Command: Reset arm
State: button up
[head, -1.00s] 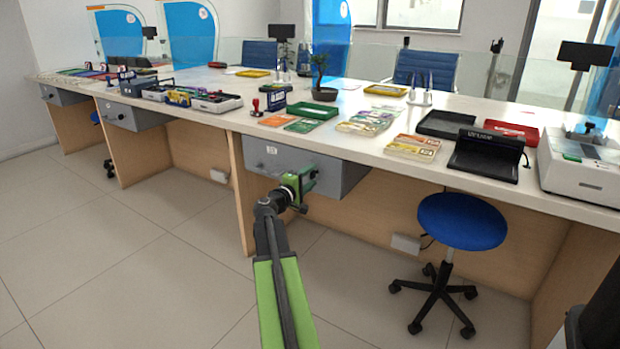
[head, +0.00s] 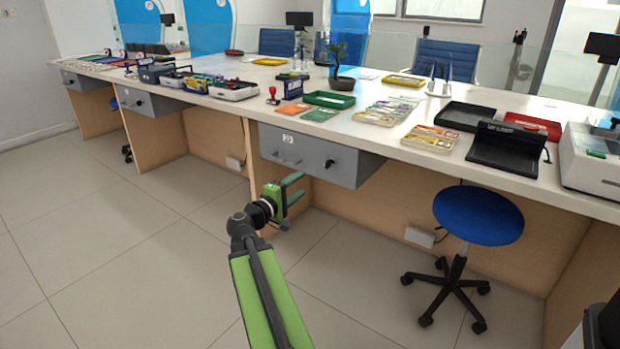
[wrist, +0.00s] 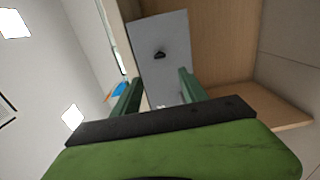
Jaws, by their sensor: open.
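My gripper (head: 293,191) is in the middle of the head view, low in front of the counter and below the front of a grey drawer (head: 330,162). Its green fingers are apart, with nothing between them. In the wrist view my gripper (wrist: 158,92) also shows two separate fingers. Beyond them is the grey drawer front (wrist: 165,30) with a small dark knob. The drawer looks shut, and my fingers appear apart from it.
The long white counter (head: 375,140) holds trays, banknote bundles, a stamp (head: 272,95) and a black device (head: 497,148). A blue stool (head: 478,215) stands at the right. The tiled floor (head: 110,240) at the left is clear.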

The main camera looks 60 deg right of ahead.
jog(key=shift+a, duration=0.85)
